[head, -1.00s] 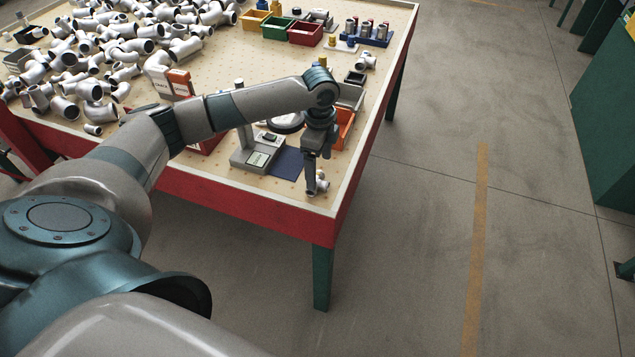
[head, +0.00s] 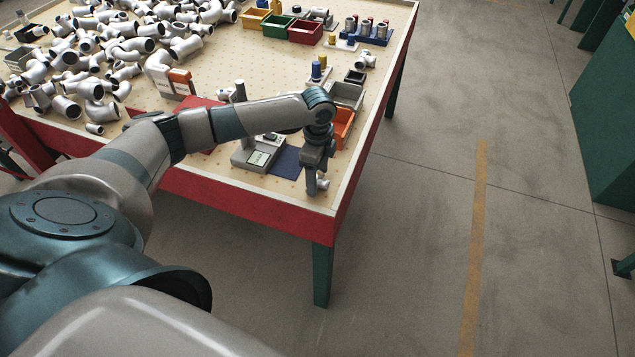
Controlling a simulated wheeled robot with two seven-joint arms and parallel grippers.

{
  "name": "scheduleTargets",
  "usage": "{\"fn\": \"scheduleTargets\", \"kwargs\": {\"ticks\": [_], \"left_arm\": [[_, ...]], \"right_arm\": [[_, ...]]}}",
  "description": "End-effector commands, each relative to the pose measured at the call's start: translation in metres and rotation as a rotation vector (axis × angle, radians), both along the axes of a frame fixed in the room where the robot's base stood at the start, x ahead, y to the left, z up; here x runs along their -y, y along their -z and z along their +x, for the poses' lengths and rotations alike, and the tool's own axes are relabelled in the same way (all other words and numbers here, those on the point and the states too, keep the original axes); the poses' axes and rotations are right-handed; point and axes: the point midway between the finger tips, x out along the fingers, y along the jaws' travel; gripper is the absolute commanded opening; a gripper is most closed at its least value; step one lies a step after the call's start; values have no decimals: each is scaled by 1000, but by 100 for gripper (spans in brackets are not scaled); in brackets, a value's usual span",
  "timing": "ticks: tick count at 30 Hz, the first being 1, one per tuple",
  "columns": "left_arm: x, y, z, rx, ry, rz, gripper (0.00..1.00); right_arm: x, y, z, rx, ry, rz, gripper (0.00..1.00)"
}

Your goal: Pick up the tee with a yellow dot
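A small pale metal fitting (head: 323,184) lies at the near right corner of the table, mostly hidden behind my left gripper. Its shape and any yellow dot on it do not show clearly. My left gripper (head: 313,187) points down at this fitting, with its fingers in front of and beside it. The finger gap is too small and covered to tell whether it is shut on it. Another pale fitting (head: 366,61) lies near the table's right edge, with no clear dot. My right gripper is not in view.
A grey instrument (head: 258,153) and a blue mat (head: 287,163) lie just left of my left gripper. An orange bin (head: 343,127) and a grey bin (head: 347,94) stand behind it. Many fittings (head: 110,50) are heaped at the back left. Open floor lies right of the table.

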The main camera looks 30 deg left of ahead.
Motion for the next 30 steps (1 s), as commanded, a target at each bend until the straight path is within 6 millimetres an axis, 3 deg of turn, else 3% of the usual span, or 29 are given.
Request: {"fn": "scheduleTargets", "kwargs": {"ticks": [1, 3, 14, 23, 30], "left_arm": [[0, 0, 0, 0, 0, 0, 45], [0, 0, 0, 0, 0, 0, 29], [0, -4, 1, 2, 0, -1, 29], [0, -36, 2, 5, -1, -1, 29], [42, -63, 12, 4, 4, -4, 29]], "right_arm": [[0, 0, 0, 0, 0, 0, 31], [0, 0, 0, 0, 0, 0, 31], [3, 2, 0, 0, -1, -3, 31], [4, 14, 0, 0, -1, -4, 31], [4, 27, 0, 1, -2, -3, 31]]}}
